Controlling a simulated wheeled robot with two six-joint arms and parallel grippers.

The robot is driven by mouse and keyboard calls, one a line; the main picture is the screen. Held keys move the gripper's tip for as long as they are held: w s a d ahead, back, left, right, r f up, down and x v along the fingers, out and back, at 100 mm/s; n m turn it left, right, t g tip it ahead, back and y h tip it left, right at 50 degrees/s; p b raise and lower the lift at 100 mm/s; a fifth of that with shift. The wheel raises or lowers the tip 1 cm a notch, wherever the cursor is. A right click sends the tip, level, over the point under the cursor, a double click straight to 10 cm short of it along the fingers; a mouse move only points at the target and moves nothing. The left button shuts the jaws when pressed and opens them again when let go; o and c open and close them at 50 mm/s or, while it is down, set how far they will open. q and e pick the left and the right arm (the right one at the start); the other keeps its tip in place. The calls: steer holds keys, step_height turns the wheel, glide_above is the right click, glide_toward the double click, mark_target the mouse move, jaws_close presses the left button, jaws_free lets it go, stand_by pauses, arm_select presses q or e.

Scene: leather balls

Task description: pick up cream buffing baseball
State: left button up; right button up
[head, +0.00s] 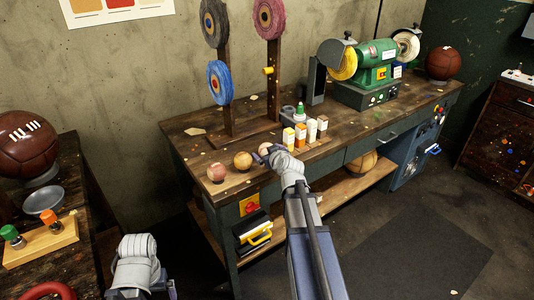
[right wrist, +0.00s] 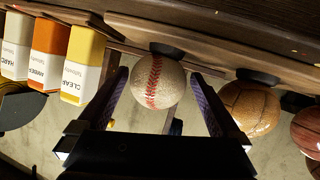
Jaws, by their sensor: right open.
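The cream baseball with red stitching (right wrist: 157,82) sits on a small dark stand on the workbench. In the head view it shows as a pale ball (head: 265,147) partly covered by my right gripper (head: 270,153). My right gripper (right wrist: 160,76) is open, with one finger on each side of the ball and visible gaps between. My left arm shows at the bottom left of the head view, but its fingers are not visible.
A tan ball (head: 243,160) and a reddish ball (head: 216,172) stand left of the baseball. Several small labelled boxes (head: 300,137) are close on its right. A post with buffing wheels (head: 220,82) and a green grinder (head: 375,62) stand behind.

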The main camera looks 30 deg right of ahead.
mark_target(265, 149)
steer(key=b+x, duration=0.1)
steer(key=x, duration=0.2)
steer(key=shift+w+d+f, duration=0.15)
steer(key=shift+w+d, duration=0.05)
steer(key=shift+w, duration=0.1)
steer(key=shift+c, duration=0.5)
steer(key=c, duration=1)
step_height(265, 149, up, 11)
steer(key=p, duration=1)
steer(key=shift+f, duration=0.25)
